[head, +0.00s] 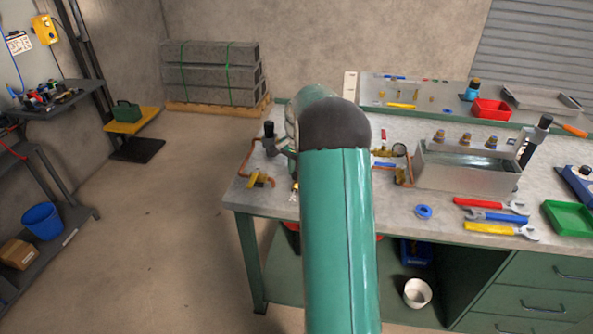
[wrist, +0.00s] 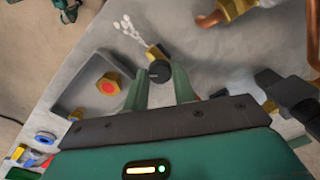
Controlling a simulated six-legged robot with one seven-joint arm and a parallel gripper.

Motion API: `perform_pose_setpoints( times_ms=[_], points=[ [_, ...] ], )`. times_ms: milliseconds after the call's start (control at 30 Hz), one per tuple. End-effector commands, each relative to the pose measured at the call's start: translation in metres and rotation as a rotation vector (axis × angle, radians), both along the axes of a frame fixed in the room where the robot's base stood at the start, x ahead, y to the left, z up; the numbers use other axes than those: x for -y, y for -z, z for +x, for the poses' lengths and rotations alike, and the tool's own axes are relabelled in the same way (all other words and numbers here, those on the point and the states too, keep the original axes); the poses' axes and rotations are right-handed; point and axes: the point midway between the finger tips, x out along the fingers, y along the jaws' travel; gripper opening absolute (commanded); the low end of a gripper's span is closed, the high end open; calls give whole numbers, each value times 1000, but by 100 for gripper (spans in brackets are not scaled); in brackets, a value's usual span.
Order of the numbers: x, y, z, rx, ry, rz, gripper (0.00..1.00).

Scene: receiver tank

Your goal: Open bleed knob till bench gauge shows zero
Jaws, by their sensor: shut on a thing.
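The black round bleed knob (wrist: 159,71) sits on a small brass fitting (wrist: 153,52) in the wrist view. My gripper (wrist: 160,80) has its two green fingers on either side of the knob and is shut on it. White puffs (wrist: 127,27) spread up and left from the brass fitting. My arm hides the middle of the bench and most of my gripper in the head view.
A grey tray (wrist: 85,90) with a brass fitting with a red centre (wrist: 109,83) lies left of my fingers. Copper pipe (wrist: 210,18) and dark fittings are at the right. The bench (head: 390,207) also bears a metal tank (head: 465,172), wrenches (head: 490,217) and a green tray (head: 568,218).

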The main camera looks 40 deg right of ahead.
Motion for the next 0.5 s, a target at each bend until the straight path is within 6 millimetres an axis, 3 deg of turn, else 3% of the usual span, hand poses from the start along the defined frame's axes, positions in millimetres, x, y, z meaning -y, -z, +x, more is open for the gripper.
perform_pose_setpoints(
  times_ms=[500],
  points=[
    [-1,0,1,0,-491,2,4]
  ],
)
